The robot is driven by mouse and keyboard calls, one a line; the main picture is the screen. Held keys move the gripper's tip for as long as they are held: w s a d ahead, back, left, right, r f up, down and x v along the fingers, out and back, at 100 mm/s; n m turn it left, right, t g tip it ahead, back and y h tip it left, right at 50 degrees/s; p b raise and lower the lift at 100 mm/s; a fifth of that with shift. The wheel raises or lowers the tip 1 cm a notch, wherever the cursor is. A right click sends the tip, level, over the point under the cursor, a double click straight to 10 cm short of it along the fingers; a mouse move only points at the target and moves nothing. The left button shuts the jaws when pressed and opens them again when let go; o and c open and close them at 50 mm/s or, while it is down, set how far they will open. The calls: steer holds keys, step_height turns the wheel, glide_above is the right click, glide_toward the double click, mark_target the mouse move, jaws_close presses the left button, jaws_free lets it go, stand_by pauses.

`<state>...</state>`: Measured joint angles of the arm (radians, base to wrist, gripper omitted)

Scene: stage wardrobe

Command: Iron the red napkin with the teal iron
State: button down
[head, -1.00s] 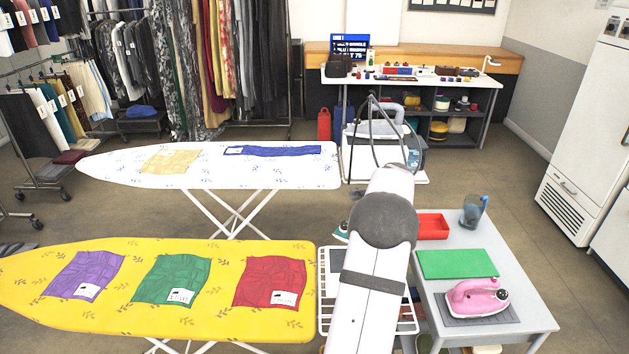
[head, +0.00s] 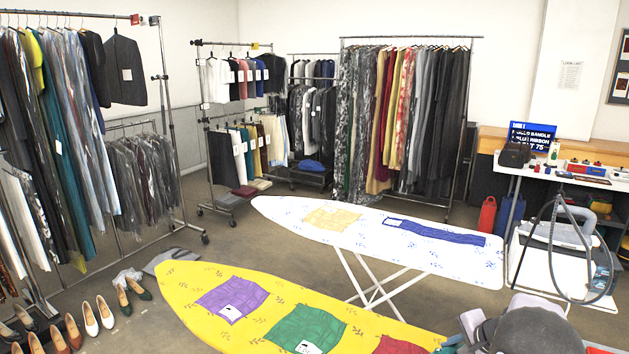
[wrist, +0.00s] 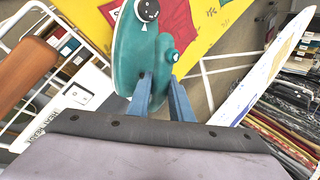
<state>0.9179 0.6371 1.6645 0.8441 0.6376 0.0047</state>
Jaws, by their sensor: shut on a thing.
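The teal iron (wrist: 140,60) fills the upper middle of the wrist view, with a dark dial on top. My gripper (wrist: 163,82) is shut on it, its two blue fingers at the iron's near end. The red napkin (wrist: 174,20) shows partly behind the iron in the wrist view, on the yellow ironing board (wrist: 217,32). In the head view the red napkin (head: 400,346) is cut off by the bottom edge, on the yellow board (head: 180,280). Whether the iron touches the board or napkin cannot be told.
Purple (head: 231,300) and green (head: 305,329) napkins lie on the yellow board. A white board (head: 340,240) behind carries a yellow and a blue cloth. In the wrist view, a white panel marked heat rest (wrist: 60,110) and a brown piece (wrist: 25,70) are at left. Clothes racks stand behind.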

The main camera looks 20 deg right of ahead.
steer(key=w+a+f+n+g+y, duration=0.2)
steer(key=a+n+y, duration=0.55)
steer(key=a, duration=1.25)
steer(key=s+a+n+g+p, duration=0.1)
steer(key=s+a+n+g, duration=0.3)
steer(key=s+a+n, duration=0.3)
steer(key=shift+a+f+n+g+h, duration=0.4)
steer(key=shift+a+n, duration=0.6)
steer(key=shift+n, duration=0.75)
